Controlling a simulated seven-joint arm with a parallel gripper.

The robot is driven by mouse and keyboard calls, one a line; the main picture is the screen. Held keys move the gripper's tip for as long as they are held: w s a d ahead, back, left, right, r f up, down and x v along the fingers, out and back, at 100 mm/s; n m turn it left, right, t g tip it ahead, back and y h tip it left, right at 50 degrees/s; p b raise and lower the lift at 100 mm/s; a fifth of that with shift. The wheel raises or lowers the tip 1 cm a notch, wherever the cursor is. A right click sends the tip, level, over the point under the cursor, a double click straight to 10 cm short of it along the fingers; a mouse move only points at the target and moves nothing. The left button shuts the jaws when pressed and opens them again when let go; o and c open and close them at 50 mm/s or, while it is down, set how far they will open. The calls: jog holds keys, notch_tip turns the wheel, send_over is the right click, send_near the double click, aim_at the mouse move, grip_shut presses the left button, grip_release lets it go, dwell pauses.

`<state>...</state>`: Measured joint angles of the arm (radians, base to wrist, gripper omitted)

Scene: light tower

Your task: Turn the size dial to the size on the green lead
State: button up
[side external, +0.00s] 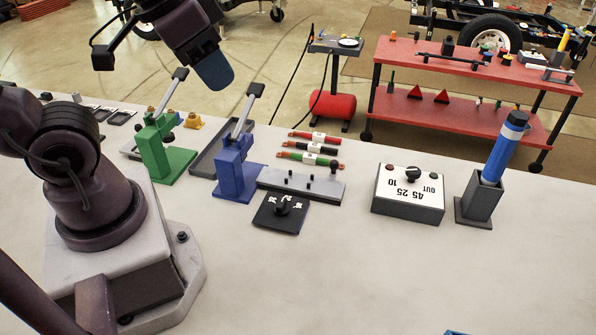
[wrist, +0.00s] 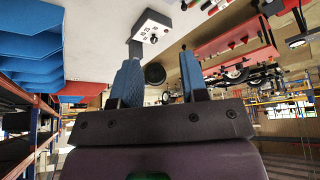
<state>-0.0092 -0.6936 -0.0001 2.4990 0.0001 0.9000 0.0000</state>
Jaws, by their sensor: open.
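The green lead (side external: 294,155) lies nearest in a row of three short leads with pale tags; its tag is too small to read. A white box (side external: 407,206) carries a black knob (side external: 411,173) and the marks 45, 25, 10 and OUT; it also shows in the wrist view (wrist: 151,23). My gripper (wrist: 159,82) is open and empty, high above the bench and apart from both knobs.
A green lever press (side external: 165,158) and a blue one (side external: 235,172) stand with raised handles left of the black plate. A grey fixture (side external: 322,189) lies behind it. A blue cylinder (side external: 503,148) stands upright in a holder at right.

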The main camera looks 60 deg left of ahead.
jog(key=w+a+f+n+g, duration=0.15)
jog(key=w+f+g, duration=0.25)
jog(key=f, duration=0.5)
jog(key=n+g, duration=0.1)
jog(key=n, duration=0.6)
send_over(281, 202)
notch_tip(281, 202, down, 10)
jog(key=shift+n, duration=0.25)
notch_tip(281, 202, down, 13)
jog(key=shift+r, duration=0.1)
jog(key=shift+c, duration=0.2)
grip_shut()
